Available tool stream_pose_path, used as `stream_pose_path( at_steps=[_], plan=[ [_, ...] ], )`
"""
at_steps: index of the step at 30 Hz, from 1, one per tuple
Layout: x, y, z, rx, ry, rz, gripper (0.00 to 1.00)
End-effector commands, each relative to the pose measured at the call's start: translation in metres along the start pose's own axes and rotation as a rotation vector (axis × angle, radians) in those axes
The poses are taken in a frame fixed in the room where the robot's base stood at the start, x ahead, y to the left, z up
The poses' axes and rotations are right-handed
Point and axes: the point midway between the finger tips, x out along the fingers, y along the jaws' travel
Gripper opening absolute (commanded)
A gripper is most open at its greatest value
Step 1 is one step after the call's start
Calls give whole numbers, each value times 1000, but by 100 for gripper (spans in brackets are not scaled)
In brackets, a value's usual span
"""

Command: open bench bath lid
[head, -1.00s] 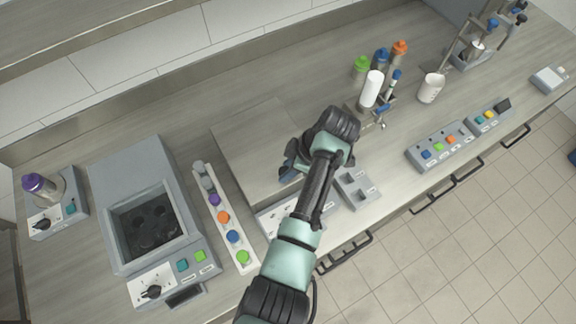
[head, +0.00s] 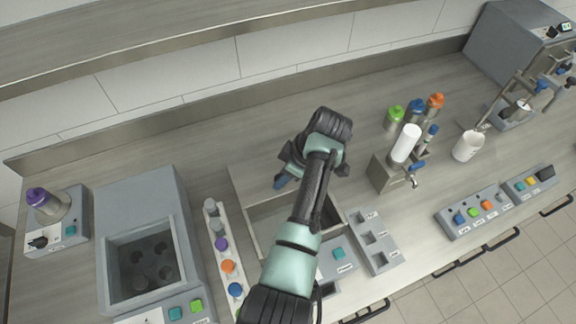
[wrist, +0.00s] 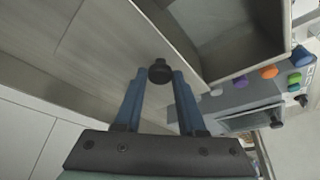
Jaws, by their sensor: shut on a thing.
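The bench bath is a pale box built into the counter, and its rim (head: 240,205) shows in the head view left of my arm. Its lid is a flat wood-grey panel (wrist: 100,40) in the wrist view, with a round black knob (wrist: 160,70). The dark empty-looking inside of the bath (head: 272,216) shows beside the lid, so the bath stands at least partly open. My gripper (head: 284,178) is over the back of the bath. Its blue fingers (wrist: 158,76) are closed on the knob. My forearm hides the bath's right part.
A rack of bottles with coloured caps (head: 222,244) and a grey unit with a dark well (head: 145,265) stand to the left. A white cylinder on a tap stand (head: 405,144) and capped bottles (head: 414,113) stand to the right. The counter behind is clear.

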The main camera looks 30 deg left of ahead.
Motion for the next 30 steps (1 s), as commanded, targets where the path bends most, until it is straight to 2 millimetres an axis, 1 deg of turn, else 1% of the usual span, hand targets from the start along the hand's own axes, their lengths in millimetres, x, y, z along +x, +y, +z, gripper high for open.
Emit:
stream_pose_path(
  at_steps=[7, 8, 12, 13, 23, 26, 29, 30],
  plan=[
    [1, -1, 0, 0, 3, -2, 0],
    [0, -1, 0, 0, 3, -2, 43],
    [1, -1, 0, 0, 3, -3, 68],
    [1, -1, 0, 0, 3, -3, 69],
    [-1, -1, 0, 0, 2, -3, 69],
    [-10, 0, 0, 0, 3, -1, 69],
    [-26, 0, 1, 0, 2, 1, 69],
    [-35, 0, 1, 0, 2, 3, 69]
  ],
)
